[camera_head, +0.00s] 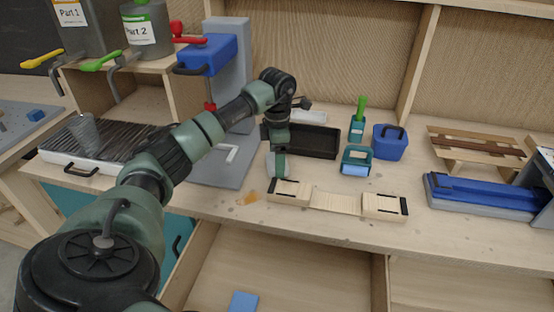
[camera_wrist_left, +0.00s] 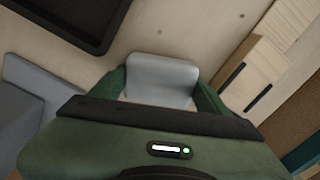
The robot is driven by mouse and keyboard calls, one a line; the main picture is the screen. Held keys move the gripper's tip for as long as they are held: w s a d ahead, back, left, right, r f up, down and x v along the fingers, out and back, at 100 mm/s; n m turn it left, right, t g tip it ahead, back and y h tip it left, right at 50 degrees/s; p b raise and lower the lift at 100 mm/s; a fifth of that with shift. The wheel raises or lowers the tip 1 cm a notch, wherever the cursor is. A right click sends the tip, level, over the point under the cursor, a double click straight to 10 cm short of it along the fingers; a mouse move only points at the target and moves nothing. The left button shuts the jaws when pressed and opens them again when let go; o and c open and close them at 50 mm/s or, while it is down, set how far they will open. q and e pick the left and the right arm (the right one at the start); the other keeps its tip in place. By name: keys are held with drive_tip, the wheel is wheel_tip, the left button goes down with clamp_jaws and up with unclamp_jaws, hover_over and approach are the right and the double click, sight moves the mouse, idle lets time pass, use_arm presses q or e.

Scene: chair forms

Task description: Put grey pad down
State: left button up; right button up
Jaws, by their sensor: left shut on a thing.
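The grey pad (camera_wrist_left: 162,78) sits between the two green fingers of my left gripper (camera_wrist_left: 162,92) in the left wrist view. The gripper is shut on it, over the wooden bench top. In the head view my left gripper (camera_head: 278,167) points down at the bench, just behind the left pale wooden block. The pad is hard to make out there, and I cannot tell whether it touches the bench. My right gripper is not in view.
A black tray (camera_head: 318,142) lies behind the gripper, and a grey press base (camera_head: 222,172) is to its left. Pale wooden blocks (camera_head: 382,207) lie at the front edge. A teal holder (camera_head: 357,158) and blue container (camera_head: 390,145) stand right. An open drawer (camera_head: 290,262) is below.

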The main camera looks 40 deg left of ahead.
use_arm(q)
drive_tip(key=shift+f, duration=0.25)
drive_tip(key=o, duration=1)
drive_tip(key=shift+o, duration=0.2)
drive_tip(key=shift+r, duration=0.1)
wheel_tip(320, 180, up, 12)
drive_tip(key=shift+b, duration=0.4)
drive_tip(key=shift+r, duration=0.1)
